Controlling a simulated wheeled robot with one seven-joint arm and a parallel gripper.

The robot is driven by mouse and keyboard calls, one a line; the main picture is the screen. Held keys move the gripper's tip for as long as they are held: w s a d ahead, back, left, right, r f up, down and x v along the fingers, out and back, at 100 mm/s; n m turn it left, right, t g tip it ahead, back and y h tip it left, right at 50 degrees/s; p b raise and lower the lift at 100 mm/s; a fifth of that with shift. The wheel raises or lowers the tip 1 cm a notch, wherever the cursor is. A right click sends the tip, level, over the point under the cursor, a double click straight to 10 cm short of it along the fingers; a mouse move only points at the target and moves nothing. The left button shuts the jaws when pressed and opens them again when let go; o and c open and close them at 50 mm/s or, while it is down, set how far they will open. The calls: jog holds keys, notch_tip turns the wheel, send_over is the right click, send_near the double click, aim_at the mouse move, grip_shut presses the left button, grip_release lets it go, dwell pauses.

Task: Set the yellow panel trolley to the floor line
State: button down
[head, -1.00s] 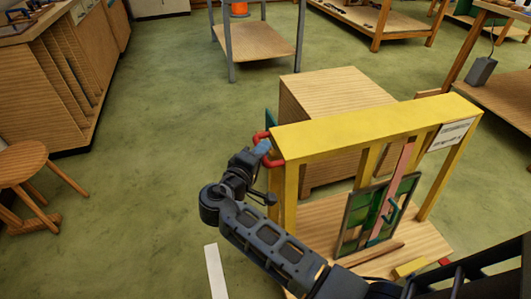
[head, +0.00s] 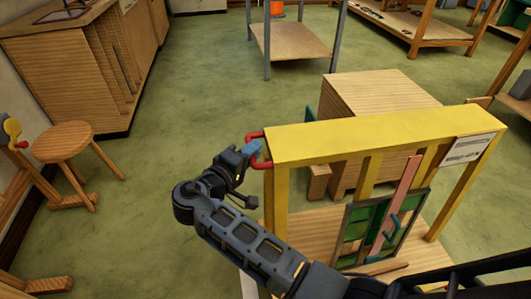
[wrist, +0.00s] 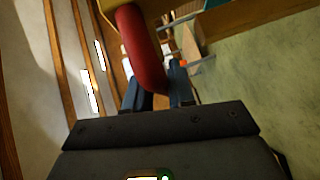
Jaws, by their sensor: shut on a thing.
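The yellow panel trolley (head: 370,135) stands upright at the right of the head view, with a wooden base (head: 298,225) and a stained-glass panel (head: 366,225) on it. My gripper (head: 252,150) is shut on the red handle (head: 256,135) at the trolley's left end. In the wrist view the handle (wrist: 140,45) passes between the fingers (wrist: 157,92). The white floor line (head: 247,285) shows only as a sliver beside my arm, close to the trolley's front left base; the rest is hidden.
A wooden box (head: 380,95) stands close behind the trolley. A stool (head: 65,142) and a wooden cabinet (head: 75,65) are at the left. A metal-legged table (head: 298,40) stands at the back. Green floor (head: 170,130) is open left of the trolley.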

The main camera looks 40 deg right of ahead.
jog(key=shift+w+a+f+b, duration=0.15)
jog(key=shift+w+a, duration=0.3)
jog(key=shift+a, duration=0.25)
jog(key=shift+w+a+r+b, duration=0.15)
jog(key=shift+w+a, duration=0.25)
jog(key=shift+a, duration=0.25)
jog(key=shift+f, duration=0.1)
jog(key=c, duration=1.1)
grip_release()
jog(key=shift+o, duration=0.2)
jog(key=v, duration=0.7)
jog(key=shift+a, duration=0.35)
jog(key=shift+s, duration=0.1)
